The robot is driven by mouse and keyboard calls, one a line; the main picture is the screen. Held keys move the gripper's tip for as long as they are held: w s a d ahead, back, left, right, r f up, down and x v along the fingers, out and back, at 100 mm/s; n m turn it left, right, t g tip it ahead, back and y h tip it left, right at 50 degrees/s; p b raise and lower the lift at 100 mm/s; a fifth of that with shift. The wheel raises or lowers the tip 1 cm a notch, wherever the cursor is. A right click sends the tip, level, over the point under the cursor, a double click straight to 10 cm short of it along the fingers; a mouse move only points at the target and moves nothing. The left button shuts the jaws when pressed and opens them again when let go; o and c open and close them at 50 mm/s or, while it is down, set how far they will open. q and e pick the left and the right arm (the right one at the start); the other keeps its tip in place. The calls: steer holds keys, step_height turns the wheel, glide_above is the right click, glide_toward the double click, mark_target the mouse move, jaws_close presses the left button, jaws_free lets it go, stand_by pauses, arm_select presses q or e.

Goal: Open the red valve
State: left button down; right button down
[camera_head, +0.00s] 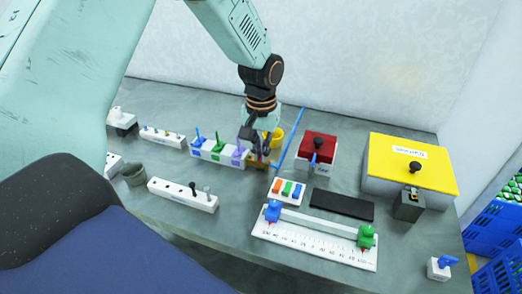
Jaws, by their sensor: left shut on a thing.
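A white row of valves (222,158) stands on the bench, with blue, green and purple handles showing. My left gripper (257,152) points down at the right end of this row, beside the purple handle (238,152). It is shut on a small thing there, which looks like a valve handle. The fingers hide most of it, so I cannot tell its colour or how far it is turned. A yellow-orange patch shows just below the fingertips. No red valve shows clearly. My right gripper is not in view.
A yellow cup (272,137) and a slanting blue rod (288,144) are close to the gripper. A red-lidded box (322,144) and a yellow-lidded box (388,155) stand to the right. A white ruler slide (312,241) lies in front.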

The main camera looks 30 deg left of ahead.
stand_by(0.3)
arm_select(q)
steer(key=m+p, duration=0.3)
steer(key=shift+a+r+p, duration=0.1)
steer(key=shift+r+p, duration=0.05)
steer(key=shift+p, duration=0.15)
steer(key=shift+m+p, duration=0.65)
steer(key=shift+m, duration=0.25)
steer(key=m+p, duration=0.1)
steer(key=m, duration=0.1)
steer(key=shift+a+m, duration=0.1)
steer(key=shift+m, duration=0.3)
steer(key=m+p, duration=0.1)
steer(key=m, duration=0.3)
steer(key=shift+w+a+m+p, duration=0.1)
steer(key=shift+m+p, duration=0.2)
steer(key=m, duration=0.5)
steer(key=shift+f, duration=0.2)
steer(key=shift+m, duration=0.4)
steer(key=c, duration=1.5)
jaws_free()
steer(key=shift+w, duration=0.15)
